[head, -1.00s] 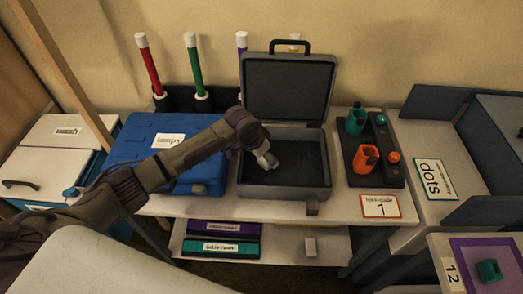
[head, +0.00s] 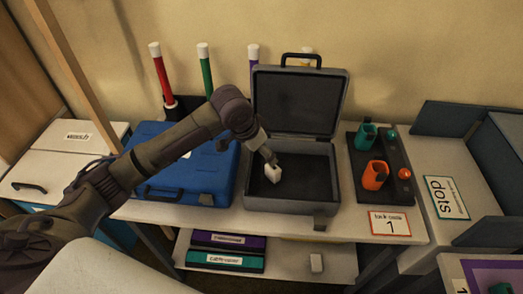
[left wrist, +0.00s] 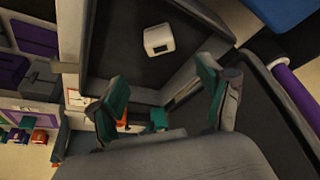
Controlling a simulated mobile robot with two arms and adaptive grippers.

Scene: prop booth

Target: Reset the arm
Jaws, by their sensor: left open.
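My left gripper (head: 267,156) is over the open grey case (head: 287,207), reaching in from the left. In the left wrist view its fingers (left wrist: 165,103) are spread, with teal pads and nothing held between them. A small white block (head: 272,173) shows in the case just beyond the fingertips. In the left wrist view the block (left wrist: 158,40) lies on the dark case floor, apart from both fingers. My right gripper is not in view.
A blue case (head: 190,187) lies left of the grey case, under my arm. The raised lid (head: 297,103) stands behind. A dark holder (head: 391,187) with orange and teal cups is on the right. Colored wands (head: 206,72) stand at the back.

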